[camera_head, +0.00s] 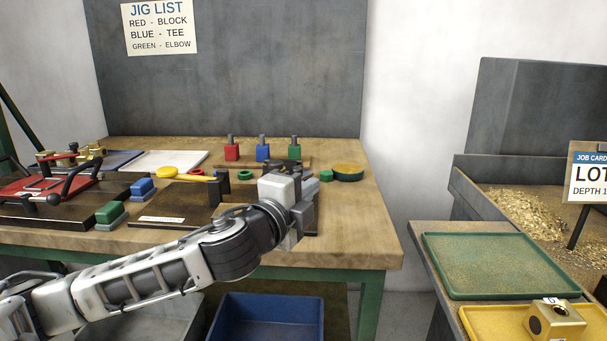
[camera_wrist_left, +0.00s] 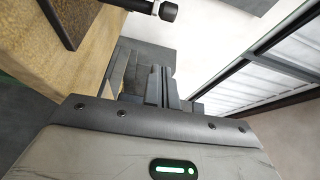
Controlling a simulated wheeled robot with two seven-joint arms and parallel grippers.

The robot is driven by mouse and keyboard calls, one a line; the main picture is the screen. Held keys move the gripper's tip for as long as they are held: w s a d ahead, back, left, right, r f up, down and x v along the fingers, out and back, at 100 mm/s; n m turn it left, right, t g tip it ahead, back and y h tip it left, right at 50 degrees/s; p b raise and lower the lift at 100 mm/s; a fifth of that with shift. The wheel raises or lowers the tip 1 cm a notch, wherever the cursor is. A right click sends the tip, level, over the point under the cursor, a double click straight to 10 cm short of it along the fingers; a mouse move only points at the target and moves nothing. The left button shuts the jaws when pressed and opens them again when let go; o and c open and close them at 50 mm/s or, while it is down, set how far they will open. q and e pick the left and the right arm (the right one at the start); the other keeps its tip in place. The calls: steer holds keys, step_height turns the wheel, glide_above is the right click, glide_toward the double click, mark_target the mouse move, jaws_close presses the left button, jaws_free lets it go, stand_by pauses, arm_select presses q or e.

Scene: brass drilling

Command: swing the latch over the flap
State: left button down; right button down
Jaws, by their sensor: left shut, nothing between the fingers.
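My left gripper (camera_head: 300,205) is in front of the right part of the wooden bench, and its arm crosses the lower left of the head view. Its fingers (camera_wrist_left: 160,84) are together and empty in the left wrist view. A black rod with a rounded knob (camera_wrist_left: 167,11) shows at the top of that view, apart from the fingertips. I cannot tell whether it is the latch. A dark fixture plate (camera_head: 178,203) with a white label lies left of the gripper. My gripper and wrist hide what is behind them, and I cannot make out the flap. My right gripper is not in view.
A red jig (camera_head: 45,187) with black handles stands at the bench's left. Blue (camera_head: 142,189) and green (camera_head: 110,214) blocks sit near the front. Red, blue and green pegged blocks (camera_head: 262,152) stand at the back. A green tray (camera_head: 490,262) is at the right.

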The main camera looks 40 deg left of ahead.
mark_target(304, 176)
arm_select(q)
steer(key=w+a, duration=0.2)
steer(key=w, duration=0.1)
steer(key=w+a, duration=0.1)
steer(key=w, duration=0.1)
steer(key=shift+w+a+f, duration=0.1)
steer(key=shift+w, duration=0.1)
steer(key=shift+s+a, duration=0.25)
steer(key=shift+a, duration=0.25)
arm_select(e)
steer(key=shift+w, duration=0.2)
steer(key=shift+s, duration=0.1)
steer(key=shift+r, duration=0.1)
